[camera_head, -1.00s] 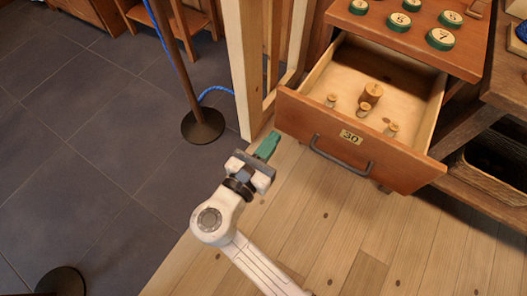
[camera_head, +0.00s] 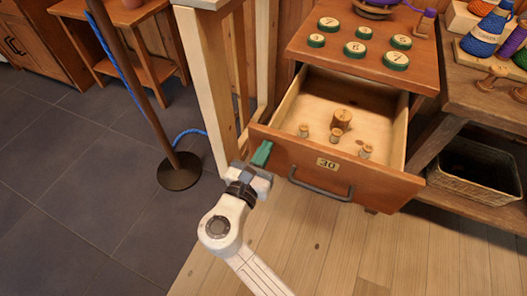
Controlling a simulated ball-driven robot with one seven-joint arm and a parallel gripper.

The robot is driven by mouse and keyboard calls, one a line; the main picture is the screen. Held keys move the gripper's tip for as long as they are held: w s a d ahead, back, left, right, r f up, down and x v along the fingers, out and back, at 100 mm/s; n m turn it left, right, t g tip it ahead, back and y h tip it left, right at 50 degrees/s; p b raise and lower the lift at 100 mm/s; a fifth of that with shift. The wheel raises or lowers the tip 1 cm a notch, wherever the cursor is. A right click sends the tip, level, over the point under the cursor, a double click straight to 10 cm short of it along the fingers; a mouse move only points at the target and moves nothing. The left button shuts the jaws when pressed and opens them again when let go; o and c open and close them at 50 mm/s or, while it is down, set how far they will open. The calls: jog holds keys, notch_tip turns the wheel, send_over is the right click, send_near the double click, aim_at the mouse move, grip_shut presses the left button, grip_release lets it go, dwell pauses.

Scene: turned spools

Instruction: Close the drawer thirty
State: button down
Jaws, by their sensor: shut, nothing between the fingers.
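The drawer thirty (camera_head: 300,178) is pulled out of a wooden cabinet. Its front carries a "30" label (camera_head: 327,164) and a dark bar handle (camera_head: 320,190). Several small wooden spools (camera_head: 341,120) stand inside it. My gripper (camera_head: 262,153) has green fingertips that are shut and empty. It is at the left end of the drawer front, left of the handle. I cannot tell whether the fingertips touch the front.
Green numbered discs (camera_head: 355,48) lie on the cabinet top. A wooden post frame (camera_head: 210,80) stands left of the drawer. A metal pole with a round base (camera_head: 179,171) and blue rope is farther left. A dark basket (camera_head: 476,165) sits on a shelf at right. The floor in front is clear.

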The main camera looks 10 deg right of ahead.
jog(key=b+x, duration=0.8)
jog(key=x, duration=2.1)
jog(key=shift+b, duration=0.35)
jog(key=shift+w+d+r, duration=0.2)
jog(key=shift+r, duration=0.05)
